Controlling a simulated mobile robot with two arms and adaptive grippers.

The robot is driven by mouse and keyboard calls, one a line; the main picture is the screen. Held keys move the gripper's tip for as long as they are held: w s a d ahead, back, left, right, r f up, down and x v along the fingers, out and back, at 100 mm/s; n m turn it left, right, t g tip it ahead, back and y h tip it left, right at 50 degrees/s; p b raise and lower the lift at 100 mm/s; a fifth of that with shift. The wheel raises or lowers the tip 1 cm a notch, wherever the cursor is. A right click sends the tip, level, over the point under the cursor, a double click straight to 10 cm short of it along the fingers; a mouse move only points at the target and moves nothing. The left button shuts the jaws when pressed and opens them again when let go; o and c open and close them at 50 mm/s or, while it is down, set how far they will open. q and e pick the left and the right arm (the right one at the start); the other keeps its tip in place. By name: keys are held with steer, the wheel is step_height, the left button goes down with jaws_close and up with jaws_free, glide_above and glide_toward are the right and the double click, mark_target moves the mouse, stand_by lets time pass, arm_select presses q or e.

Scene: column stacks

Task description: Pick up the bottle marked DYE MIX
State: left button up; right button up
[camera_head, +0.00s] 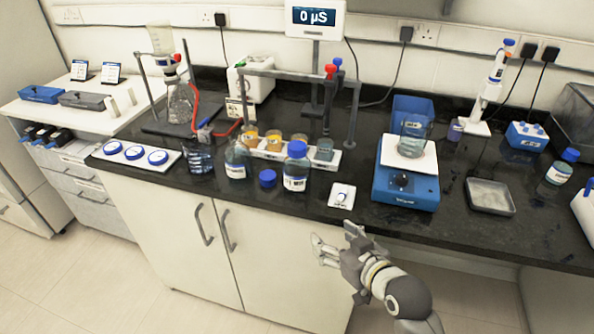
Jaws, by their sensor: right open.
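A clear bottle with a blue cap (296,167) stands upright near the front edge of the black bench. Its white label is small and only partly legible; it seems to end in MIX. Another labelled bottle (237,162), with no cap visible, stands to its left. A third bottle with a blue cap (558,174) stands at the far right, its label too small to read. My right gripper (335,236) is open and empty, in front of the bench edge, below and right of the first bottle and apart from it. My left gripper is not in view.
A loose blue cap (267,178) lies left of the first bottle, and a rack with several jars (283,152) is behind it. A small white device (342,196) and a blue hotplate (405,187) with a beaker (412,139) stand to the right.

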mark_target(302, 154)
steer(key=w+a+r+t+y, duration=0.1)
steer(key=w+r, duration=0.3)
steer(key=w+a+r+t, duration=0.1)
steer(key=w+a+r, duration=0.1)
steer(key=w+r, duration=0.2)
steer(key=w+a+r+t+y, duration=0.1)
steer(key=w+a+r+t, duration=0.1)
steer(key=w+r, duration=0.2)
steer(key=shift+a+r+n+y+p, duration=0.1)
steer(key=shift+n+y+p, duration=0.2)
steer(key=shift+n, duration=0.1)
steer(key=shift+p+x, duration=0.55)
steer(key=shift+x, duration=1.65)
steer(key=shift+w+a, duration=0.35)
steer(key=shift+w, duration=0.25)
jaws_close()
steer(key=shift+r, duration=0.1)
